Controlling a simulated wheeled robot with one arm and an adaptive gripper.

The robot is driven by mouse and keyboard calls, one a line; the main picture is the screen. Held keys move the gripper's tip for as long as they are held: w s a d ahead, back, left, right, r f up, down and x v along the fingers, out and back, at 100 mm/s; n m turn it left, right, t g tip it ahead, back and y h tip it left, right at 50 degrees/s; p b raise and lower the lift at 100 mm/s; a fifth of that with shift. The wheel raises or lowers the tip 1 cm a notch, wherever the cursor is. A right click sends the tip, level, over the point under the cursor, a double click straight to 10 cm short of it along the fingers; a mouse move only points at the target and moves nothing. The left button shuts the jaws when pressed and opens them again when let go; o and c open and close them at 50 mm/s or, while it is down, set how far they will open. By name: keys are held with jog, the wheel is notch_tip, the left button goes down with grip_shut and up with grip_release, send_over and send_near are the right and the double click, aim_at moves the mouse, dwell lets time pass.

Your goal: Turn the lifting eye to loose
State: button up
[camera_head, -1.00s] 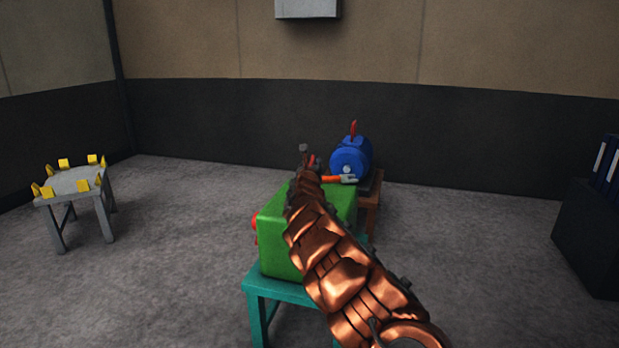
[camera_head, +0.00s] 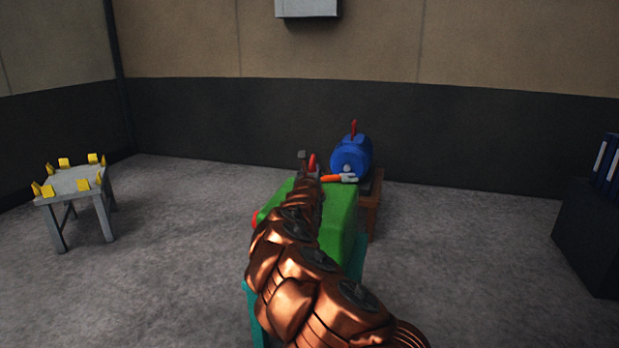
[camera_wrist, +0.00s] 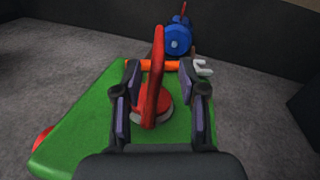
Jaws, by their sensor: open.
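The lifting eye is a red ring (camera_wrist: 155,80) standing upright, seen nearly edge-on, on a round red base (camera_wrist: 158,104) on top of the green casting (camera_wrist: 85,125). In the head view a red bit of the eye (camera_head: 312,160) shows by my gripper, and the green casting (camera_head: 341,213) is partly hidden by my arm. My gripper (camera_wrist: 160,78) is open, with one finger on each side of the red ring. A gap shows between the ring and each finger.
An orange-handled tool with a grey forked end (camera_head: 349,177) lies behind the eye. A blue casting (camera_head: 351,158) with a red piece on top stands beyond. A teal stand (camera_head: 257,318) carries the green casting. A grey table (camera_head: 76,181) with yellow blocks is left.

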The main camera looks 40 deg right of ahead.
jog(key=shift+v, duration=2.1)
jog(key=shift+x, duration=3.6)
jog(key=shift+a, duration=0.15)
